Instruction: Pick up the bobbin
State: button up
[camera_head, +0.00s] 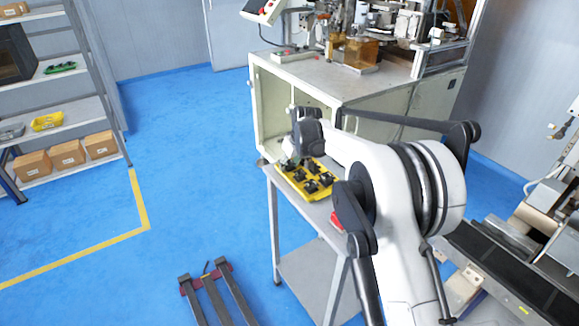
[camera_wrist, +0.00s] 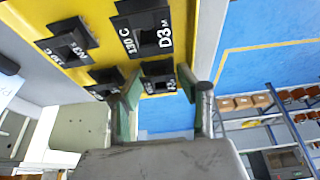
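Several black bobbins (camera_head: 311,186) sit in a yellow tray (camera_head: 322,197) on a small table in the head view. In the wrist view, black bobbins with white lettering, one reading "130 C D3" (camera_wrist: 142,30), show on the yellow tray (camera_wrist: 92,12). My gripper (camera_wrist: 158,82) is open, its two fingers spread apart. One bobbin (camera_wrist: 158,70) shows between the fingertips, with a small gap on each side; I cannot tell its exact depth. In the head view my gripper (camera_head: 291,158) is over the tray's back left end, and its fingertips are hard to make out.
The small table (camera_head: 325,216) stands in front of a pale machine cabinet (camera_head: 350,80). A shelf with boxes (camera_head: 68,152) is at the left. A dark metal frame (camera_head: 212,293) lies on the blue floor. A conveyor (camera_head: 510,270) is at the right.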

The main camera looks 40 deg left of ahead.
jog(key=c, duration=0.4)
jog(key=shift+r, duration=0.15)
jog(key=shift+r, duration=0.25)
jog(key=r, duration=0.3)
jog(key=shift+s+r, duration=0.25)
jog(key=shift+r, duration=0.1)
jog(key=s+a+r, duration=0.1)
jog(key=s+r, duration=0.5)
jog(key=s, duration=0.5)
jog(key=shift+a+r+b, duration=0.25)
jog(key=shift+a+b, duration=0.05)
jog(key=shift+a, duration=0.1)
